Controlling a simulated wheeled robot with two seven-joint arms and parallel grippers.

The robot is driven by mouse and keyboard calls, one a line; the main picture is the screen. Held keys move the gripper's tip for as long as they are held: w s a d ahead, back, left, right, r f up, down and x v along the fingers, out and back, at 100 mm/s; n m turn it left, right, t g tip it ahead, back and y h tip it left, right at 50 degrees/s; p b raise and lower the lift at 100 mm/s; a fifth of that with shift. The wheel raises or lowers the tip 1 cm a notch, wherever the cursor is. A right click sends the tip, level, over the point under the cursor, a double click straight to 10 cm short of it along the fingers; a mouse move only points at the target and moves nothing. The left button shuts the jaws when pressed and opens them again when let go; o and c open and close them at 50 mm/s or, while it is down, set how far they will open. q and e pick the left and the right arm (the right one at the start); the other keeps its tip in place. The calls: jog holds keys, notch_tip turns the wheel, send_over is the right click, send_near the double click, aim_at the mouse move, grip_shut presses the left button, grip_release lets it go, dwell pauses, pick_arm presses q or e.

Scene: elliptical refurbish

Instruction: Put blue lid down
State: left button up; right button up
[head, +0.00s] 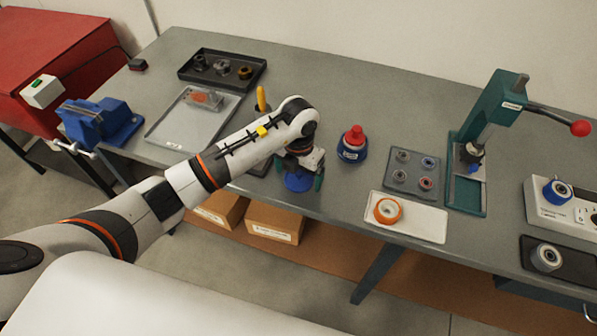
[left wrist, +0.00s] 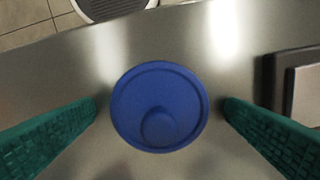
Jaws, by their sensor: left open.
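The blue lid (left wrist: 160,85) is round with a raised rim and a round knob shape inside it. In the left wrist view it lies between the two green fingers of my left gripper (left wrist: 160,118), with a gap on each side. In the head view the lid (head: 299,182) shows on the grey bench near its front edge, just below my left gripper (head: 303,172). The gripper is open and points down over it. The lid looks flat on the bench. My right gripper is not in view.
A blue pot with a red top (head: 353,144) stands to the right. A white tray (head: 425,226) with an orange ring and a grey tray (head: 434,187) of small parts lie further right. A green press (head: 488,140) stands beyond. A dark tray edge (left wrist: 285,85) is right of the lid.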

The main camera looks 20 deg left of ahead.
aim_at(299, 173)
pick_arm(q)
notch_tip(299, 173, up, 12)
jog(key=b, duration=0.2)
jog(key=shift+r+b, duration=0.2)
jog(key=shift+b, duration=0.15)
jog(key=shift+d, duration=0.1)
